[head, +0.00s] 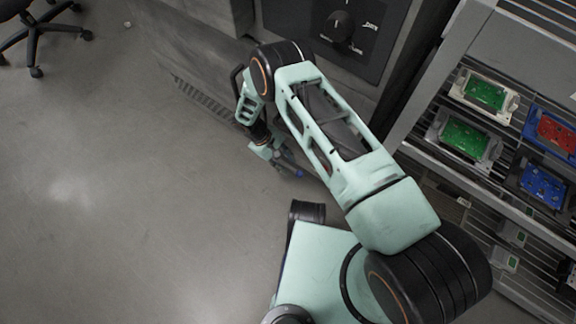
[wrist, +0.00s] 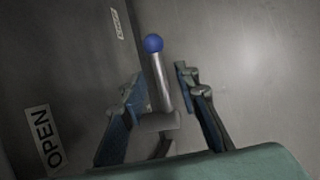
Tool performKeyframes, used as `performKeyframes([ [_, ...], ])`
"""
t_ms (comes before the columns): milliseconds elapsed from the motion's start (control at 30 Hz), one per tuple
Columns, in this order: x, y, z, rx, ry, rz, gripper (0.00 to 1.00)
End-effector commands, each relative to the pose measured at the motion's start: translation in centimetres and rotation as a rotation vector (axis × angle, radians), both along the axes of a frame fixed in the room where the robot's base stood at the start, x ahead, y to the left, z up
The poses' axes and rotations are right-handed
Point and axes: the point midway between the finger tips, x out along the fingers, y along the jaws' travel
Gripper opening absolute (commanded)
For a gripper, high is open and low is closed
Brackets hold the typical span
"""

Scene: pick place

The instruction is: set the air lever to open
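The lever (wrist: 161,84) is a grey metal rod with a blue ball knob (wrist: 153,44), rising from a grey hub. A white label reading OPEN (wrist: 42,138) is on the dark panel at lower left of the wrist view. A smaller label (wrist: 117,23) near the top is too blurred to read. My gripper (wrist: 158,78) is open, with one finger on each side of the rod and visible gaps to both. The knob sticks out beyond the fingertips. In the head view my gripper (head: 284,160) is low beside the grey cabinet, with the blue knob (head: 300,173) at its tip.
A black panel with a round dial (head: 339,27) is on the grey cabinet above my arm. A rack (head: 424,108) with green, red and blue circuit boards stands at the right. An office chair (head: 38,35) is at the far upper left. The floor at the left is clear.

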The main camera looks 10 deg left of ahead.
Motion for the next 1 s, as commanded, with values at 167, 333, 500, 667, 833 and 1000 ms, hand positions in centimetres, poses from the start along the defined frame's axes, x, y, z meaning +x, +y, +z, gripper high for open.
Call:
performKeyframes([
  [167,0.09,-0.58,-1.34,0.001,-0.002,0.000,0.29],
  [333,0.10,-0.67,-1.44,0.001,-0.002,0.000,0.29],
  [500,0.08,-0.66,-1.41,0.001,-0.001,-0.001,0.24],
  [667,0.08,-0.65,-1.40,0.001,-0.001,-0.001,0.07],
  [833,0.07,-0.65,-1.39,0.001,-0.001,-0.001,0.00],
  [1000,0.07,-0.65,-1.39,0.001,-0.001,-0.001,0.00],
])
